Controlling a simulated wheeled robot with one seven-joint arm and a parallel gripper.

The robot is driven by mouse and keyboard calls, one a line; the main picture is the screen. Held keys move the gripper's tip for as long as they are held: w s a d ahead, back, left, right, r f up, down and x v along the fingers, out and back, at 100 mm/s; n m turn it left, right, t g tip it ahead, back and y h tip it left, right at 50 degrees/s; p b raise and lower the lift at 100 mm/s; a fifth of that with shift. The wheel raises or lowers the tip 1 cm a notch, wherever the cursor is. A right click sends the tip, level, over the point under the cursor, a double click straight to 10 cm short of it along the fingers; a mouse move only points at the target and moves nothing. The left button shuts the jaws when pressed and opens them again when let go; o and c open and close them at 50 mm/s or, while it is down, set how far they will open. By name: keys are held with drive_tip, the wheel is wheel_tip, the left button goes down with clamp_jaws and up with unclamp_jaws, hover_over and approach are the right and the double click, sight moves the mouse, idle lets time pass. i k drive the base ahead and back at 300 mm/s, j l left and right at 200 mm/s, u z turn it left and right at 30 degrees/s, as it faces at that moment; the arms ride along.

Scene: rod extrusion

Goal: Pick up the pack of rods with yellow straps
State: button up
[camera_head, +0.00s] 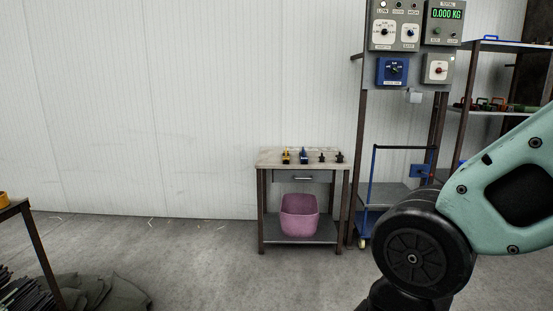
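I cannot make out a pack of rods with yellow straps for certain. A pile of dark, thin rod-like pieces (22,296) lies at the bottom left, cut off by the picture edge; no yellow strap shows on it. A small yellow item (286,156) stands on the workbench, too small to identify. My arm comes in from the right, with a black joint at the lower right. My gripper is out of view.
The workbench (267,160) against the white wall holds small blue and black items, with a pink bin (300,216) on its lower shelf. A control panel (413,45), a blue-handled cart (372,190) and shelves stand to the right. The middle floor (195,255) is clear.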

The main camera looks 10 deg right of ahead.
sight(286, 157)
drive_tip(key=i, duration=3)
drive_tip(key=i+z, duration=0.1)
drive_tip(key=i, duration=0.35)
drive_tip(key=i+j+z, duration=0.1)
drive_tip(key=i, duration=0.35)
drive_tip(key=i+j, duration=0.2)
drive_tip(key=i, duration=0.25)
drive_tip(key=z, duration=0.05)
